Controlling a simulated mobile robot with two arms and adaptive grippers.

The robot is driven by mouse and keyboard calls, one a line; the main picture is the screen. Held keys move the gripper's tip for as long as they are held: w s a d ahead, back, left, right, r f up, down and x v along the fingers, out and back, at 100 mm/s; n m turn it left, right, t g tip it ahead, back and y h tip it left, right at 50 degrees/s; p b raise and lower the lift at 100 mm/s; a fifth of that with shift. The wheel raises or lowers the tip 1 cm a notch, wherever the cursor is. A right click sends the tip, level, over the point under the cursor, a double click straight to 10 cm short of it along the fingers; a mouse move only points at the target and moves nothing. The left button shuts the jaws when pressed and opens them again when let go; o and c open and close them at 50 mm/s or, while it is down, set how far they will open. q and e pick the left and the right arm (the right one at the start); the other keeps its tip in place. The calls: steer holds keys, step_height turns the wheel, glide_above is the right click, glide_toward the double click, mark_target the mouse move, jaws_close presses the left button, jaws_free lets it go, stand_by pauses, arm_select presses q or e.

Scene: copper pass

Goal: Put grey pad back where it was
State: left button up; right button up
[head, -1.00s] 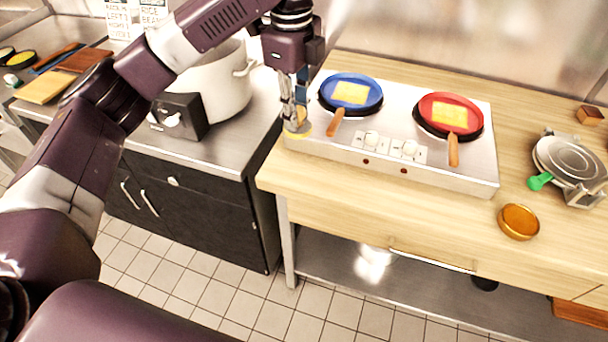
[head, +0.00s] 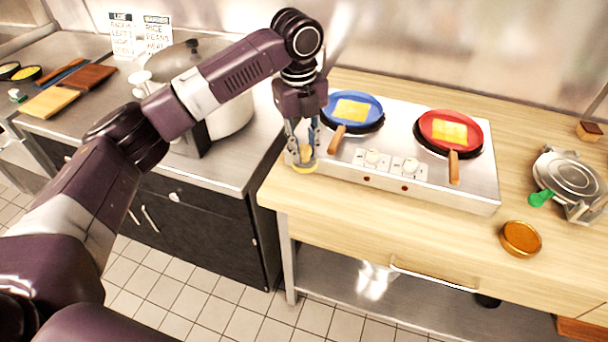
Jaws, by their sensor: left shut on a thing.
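My left gripper (head: 303,158) points down at the front left corner of the steel hob, above the left end of the wooden counter. It is shut on a small round thing with a yellow rim (head: 304,169), mostly hidden by the fingers. I cannot tell whether this is the grey pad, or whether it touches the counter. No separate grey pad can be made out elsewhere. My right gripper is not in view.
The hob (head: 330,173) bears a blue pan (head: 372,121) and a red pan (head: 430,135), each with yellow food. An amber round dish (head: 520,238) and a round steel press (head: 568,172) stand to the right. A large pot (head: 232,112) stands left. The wooden counter's front (head: 400,226) is clear.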

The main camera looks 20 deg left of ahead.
mark_target(304, 163)
arm_select(q)
step_height(304, 163, down, 5)
steer(key=shift+r+p, duration=0.2)
steer(key=shift+p, duration=0.1)
steer(key=shift+f+p, duration=0.35)
steer(key=shift+f, duration=2)
steer(key=shift+f, duration=0.1)
steer(key=o, duration=1)
steer(key=r, duration=0.4)
steer(key=r+b, duration=0.1)
steer(key=r, duration=0.3)
steer(key=r+b, duration=0.1)
steer(key=r, duration=0.3)
steer(key=shift+s+a+r, duration=0.1)
steer(key=shift+s+a, duration=0.1)
steer(key=shift+s, duration=0.1)
